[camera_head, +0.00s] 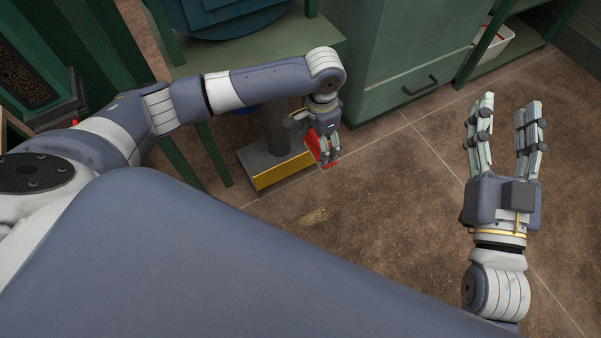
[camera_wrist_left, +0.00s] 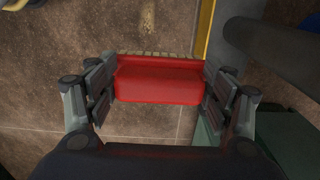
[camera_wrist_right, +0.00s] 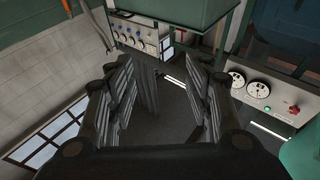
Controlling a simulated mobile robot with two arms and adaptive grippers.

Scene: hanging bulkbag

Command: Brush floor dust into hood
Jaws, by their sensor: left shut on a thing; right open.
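My left gripper (camera_head: 329,150) is shut on a red brush (camera_wrist_left: 158,82) and holds it by its two sides, with a row of pale bristles along the far edge in the left wrist view. The hood (camera_head: 279,165) appears to be the grey, yellow-edged box with a pipe on the floor. My right gripper (camera_head: 504,130) is open, empty and raised.
A green cabinet (camera_head: 415,60) with a dark handle stands behind the hood. A green table (camera_head: 250,50) with legs stands at the back left. A white bin (camera_head: 493,44) sits on a shelf at the right. The floor in the middle is clear.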

